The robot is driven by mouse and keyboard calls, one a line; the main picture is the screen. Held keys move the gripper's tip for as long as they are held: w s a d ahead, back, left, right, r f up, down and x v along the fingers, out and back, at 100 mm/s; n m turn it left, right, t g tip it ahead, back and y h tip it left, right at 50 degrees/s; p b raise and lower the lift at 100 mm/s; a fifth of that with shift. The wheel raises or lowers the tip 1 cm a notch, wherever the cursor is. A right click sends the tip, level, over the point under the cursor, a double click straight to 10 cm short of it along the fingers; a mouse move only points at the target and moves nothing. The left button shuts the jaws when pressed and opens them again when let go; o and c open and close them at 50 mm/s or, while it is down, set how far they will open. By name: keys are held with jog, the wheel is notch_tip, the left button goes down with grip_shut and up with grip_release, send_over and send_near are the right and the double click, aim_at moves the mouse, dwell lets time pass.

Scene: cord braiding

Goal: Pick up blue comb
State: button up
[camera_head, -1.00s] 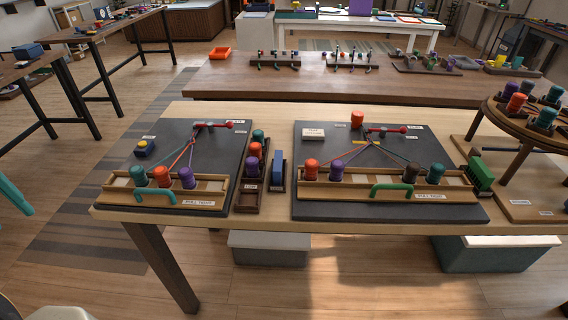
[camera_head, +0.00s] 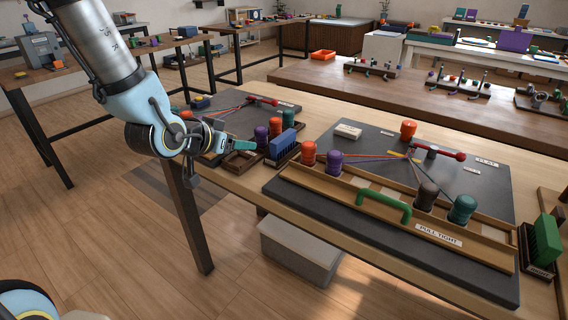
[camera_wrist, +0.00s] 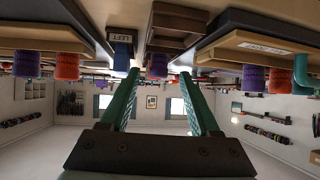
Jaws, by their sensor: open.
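The blue comb (camera_head: 284,143) stands upright in a dark holder (camera_head: 290,157) on the near table, between two dark braiding boards. It also shows in the upside-down wrist view (camera_wrist: 122,52), beside the tip of the left-hand finger. My gripper (camera_head: 250,144) is open, with green fingers reaching level over the table from the left, just left of the comb. In the wrist view a purple spool (camera_wrist: 157,66) shows beyond the gap between my fingertips (camera_wrist: 159,74). Nothing is held. Whether a finger touches the comb I cannot tell.
A small rack of purple, red and teal spools (camera_head: 275,127) stands close left of the comb. The right board (camera_head: 380,235) carries several spools and a green handle (camera_head: 384,205). A green comb (camera_head: 546,240) stands far right. A long brown table (camera_head: 430,105) lies behind.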

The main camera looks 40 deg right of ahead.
aim_at(278, 141)
jog(key=s+d+h, duration=0.1)
jog(key=s+d, duration=0.1)
jog(key=s+d+m+g+h, duration=0.1)
jog(key=s+d, duration=0.1)
jog(key=d, duration=0.1)
jog(key=shift+s+f+b, duration=0.1)
jog(key=shift+s+b, duration=0.25)
jog(key=shift+h, duration=0.3)
jog(key=x, duration=0.4)
jog(key=shift+d+p, duration=0.3)
jog(key=shift+d, duration=0.05)
jog(key=shift+w+p+x, duration=0.15)
jog(key=shift+p+x, duration=0.25)
jog(key=shift+x, duration=1.05)
jog(key=shift+w+p+x, duration=0.15)
jog(key=shift+p+x, duration=0.25)
jog(key=shift+x, duration=1.05)
jog(key=shift+a, duration=0.15)
jog(key=shift+c, duration=0.3)
grip_shut()
